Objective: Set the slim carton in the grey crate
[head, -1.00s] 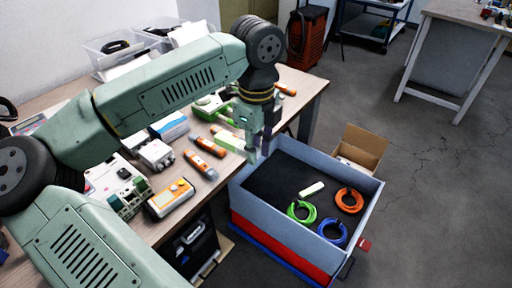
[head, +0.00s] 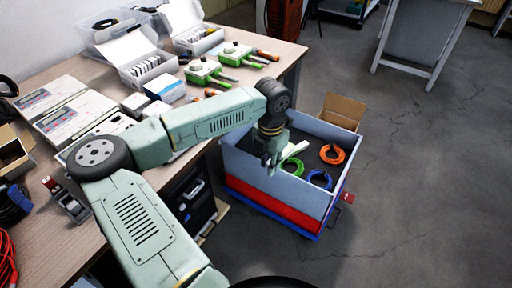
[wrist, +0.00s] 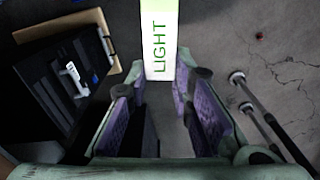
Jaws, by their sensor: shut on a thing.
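The slim carton (wrist: 160,42) is white with a green stripe and the word LIGHT. In the wrist view it sits at the fingertips of my gripper (wrist: 162,82), which is shut on it. In the head view my gripper (head: 271,164) shows in front of the near left part of the grey crate (head: 262,186); the carton I hold cannot be made out there. The crate stands on a red crate beside the table. Whether the carton is over the crate's inside I cannot tell.
Inside the crate lie a green ring (head: 291,167), an orange ring (head: 332,154), a blue ring (head: 320,180) and a white piece (head: 299,147). An open cardboard box (head: 341,110) stands behind it. The table (head: 100,215) on the left is cluttered. Floor is clear at right.

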